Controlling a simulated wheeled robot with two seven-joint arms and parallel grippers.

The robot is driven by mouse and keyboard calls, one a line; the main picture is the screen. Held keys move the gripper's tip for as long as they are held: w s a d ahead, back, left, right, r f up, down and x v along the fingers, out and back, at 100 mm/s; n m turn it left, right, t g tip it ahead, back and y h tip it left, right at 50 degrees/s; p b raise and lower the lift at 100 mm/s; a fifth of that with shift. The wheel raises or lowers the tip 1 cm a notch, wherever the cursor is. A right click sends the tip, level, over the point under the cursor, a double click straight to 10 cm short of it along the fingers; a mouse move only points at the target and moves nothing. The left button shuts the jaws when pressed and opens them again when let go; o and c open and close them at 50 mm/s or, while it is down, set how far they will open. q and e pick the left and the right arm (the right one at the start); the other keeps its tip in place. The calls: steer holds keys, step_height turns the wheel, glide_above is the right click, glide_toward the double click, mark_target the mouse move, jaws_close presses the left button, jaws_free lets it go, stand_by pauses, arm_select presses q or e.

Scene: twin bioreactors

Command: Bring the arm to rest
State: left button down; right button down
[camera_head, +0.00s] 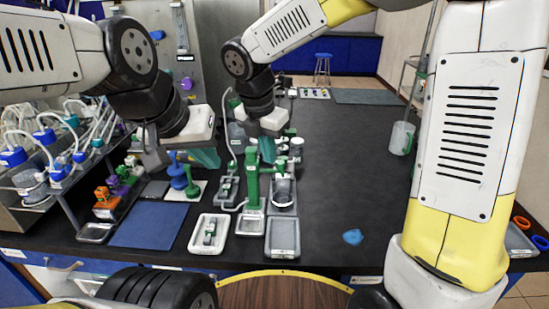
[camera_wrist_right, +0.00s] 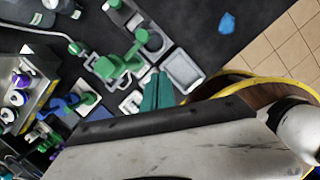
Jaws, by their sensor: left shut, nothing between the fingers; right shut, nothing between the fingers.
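My left gripper (camera_head: 205,158) is at the left of the bench in the head view, pointing down, with teal fingers shut and empty. It hangs near the blue and green stands. My right gripper (camera_head: 267,150) is to its right, also pointing down, shut and empty, over the area behind the green stand (camera_head: 252,190). In the right wrist view its teal fingers (camera_wrist_right: 155,92) are together, with the green stand (camera_wrist_right: 120,62) just beyond them. I cannot tell the exact height of either gripper above the bench.
The dark bench (camera_head: 345,190) is largely clear at right, apart from a blue crumpled piece (camera_head: 353,237) and a clear jug (camera_head: 401,138). Grey trays (camera_head: 282,252), a white tray (camera_head: 208,248) and a blue mat (camera_head: 150,225) lie at the front. A tubed rack (camera_head: 70,185) stands left.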

steer(key=s+d+r+m+t+y, duration=0.1)
steer(key=s+d+m, duration=0.5)
steer(key=m, duration=0.8)
steer(key=s+d+r+m+t+y, duration=0.2)
steer(key=s+d+r+m, duration=0.4)
steer(key=d+m, duration=0.6)
steer(key=s+m, duration=0.1)
steer(key=m, duration=0.2)
steer(key=shift+s+d+t+y, duration=0.2)
steer(key=shift+t+y, duration=0.1)
steer(key=shift+t, duration=0.1)
